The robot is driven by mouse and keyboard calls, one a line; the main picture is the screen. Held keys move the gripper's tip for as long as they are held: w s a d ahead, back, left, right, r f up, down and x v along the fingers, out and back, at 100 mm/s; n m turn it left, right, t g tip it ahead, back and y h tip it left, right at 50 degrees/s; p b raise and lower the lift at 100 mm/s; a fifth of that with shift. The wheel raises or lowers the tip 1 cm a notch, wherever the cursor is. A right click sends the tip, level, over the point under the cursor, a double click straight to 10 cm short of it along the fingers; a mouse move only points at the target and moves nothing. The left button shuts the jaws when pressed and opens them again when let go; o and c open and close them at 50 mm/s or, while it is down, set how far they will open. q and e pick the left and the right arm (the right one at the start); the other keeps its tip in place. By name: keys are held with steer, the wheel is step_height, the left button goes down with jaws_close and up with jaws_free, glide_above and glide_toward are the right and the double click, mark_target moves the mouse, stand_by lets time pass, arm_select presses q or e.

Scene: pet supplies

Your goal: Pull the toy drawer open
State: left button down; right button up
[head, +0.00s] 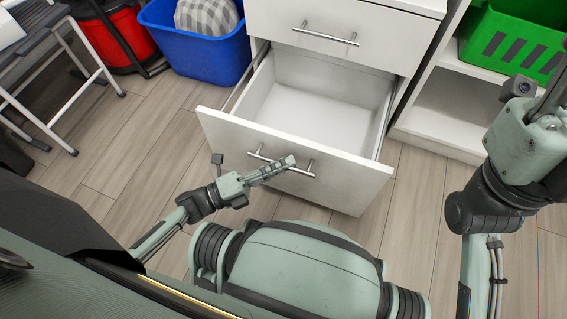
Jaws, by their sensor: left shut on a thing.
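The white cabinet's lower drawer (285,150) stands pulled out toward me in the head view, and its inside looks empty. Its metal bar handle (305,172) runs along the front panel. My left gripper (283,163) is at the left-middle part of this handle and is shut on it; the fingers hide part of the bar. The upper drawer (330,30), with its own bar handle (325,36), is shut. My right arm shows at the right edge, away from the cabinet; its fingertips are not clearly seen.
A blue bin (195,50) with a checked cushion (207,14) stands left of the cabinet. A red bucket (108,38) and a folding step frame (60,75) are further left. A white shelf (440,125) with a green crate (515,45) stands right. Bare wooden floor lies around the drawer.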

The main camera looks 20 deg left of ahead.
arm_select(q)
steer(key=shift+a, duration=0.15)
steer(key=c, duration=1.6)
jaws_free()
steer(key=shift+r, duration=0.1)
